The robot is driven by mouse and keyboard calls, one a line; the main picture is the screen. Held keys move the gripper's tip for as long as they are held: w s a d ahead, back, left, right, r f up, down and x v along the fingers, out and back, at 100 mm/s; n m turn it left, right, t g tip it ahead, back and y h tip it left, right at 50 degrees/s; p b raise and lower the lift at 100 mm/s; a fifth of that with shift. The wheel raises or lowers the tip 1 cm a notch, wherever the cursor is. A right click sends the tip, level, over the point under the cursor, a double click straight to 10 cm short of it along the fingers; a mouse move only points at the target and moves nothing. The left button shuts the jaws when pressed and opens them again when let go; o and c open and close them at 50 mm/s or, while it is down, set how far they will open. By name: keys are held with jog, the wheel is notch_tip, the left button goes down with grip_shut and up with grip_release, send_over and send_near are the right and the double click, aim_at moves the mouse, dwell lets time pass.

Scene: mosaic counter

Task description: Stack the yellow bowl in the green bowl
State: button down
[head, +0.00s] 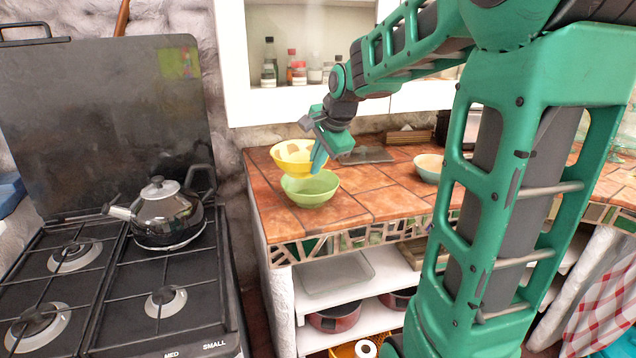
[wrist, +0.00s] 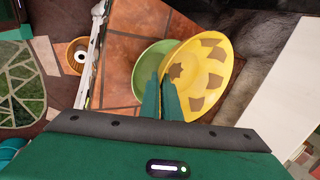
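The yellow bowl (head: 290,157) with brown patches is at the left end of the tiled counter, just behind and above the green bowl (head: 310,192) in the head view. My gripper (head: 318,165) points down at the yellow bowl's right side. In the wrist view the two fingers (wrist: 161,82) are close together with the rim of the yellow bowl (wrist: 220,65) between them. There the yellow bowl looks tilted and overlaps the green bowl (wrist: 146,72), hiding part of it. Whether the two bowls touch is unclear. The green bowl stands upright on the counter.
A stove with a kettle (head: 166,212) stands left of the counter (head: 385,203). A pale bowl (head: 429,168) and a dark flat board (head: 366,155) lie farther right and back. Bottles stand on the wall shelf above. Tiles right of the green bowl are clear.

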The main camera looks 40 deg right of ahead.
aim_at(324, 196)
jog(key=d, duration=0.1)
jog(key=d+f, duration=0.1)
jog(key=d, duration=0.1)
jog(key=shift+w+f, duration=0.3)
jog(key=shift+f, duration=0.1)
jog(key=shift+d+f, duration=0.15)
jog(key=shift+f, duration=1.85)
jog(key=shift+f, duration=0.6)
jog(key=c, duration=2.3)
grip_release()
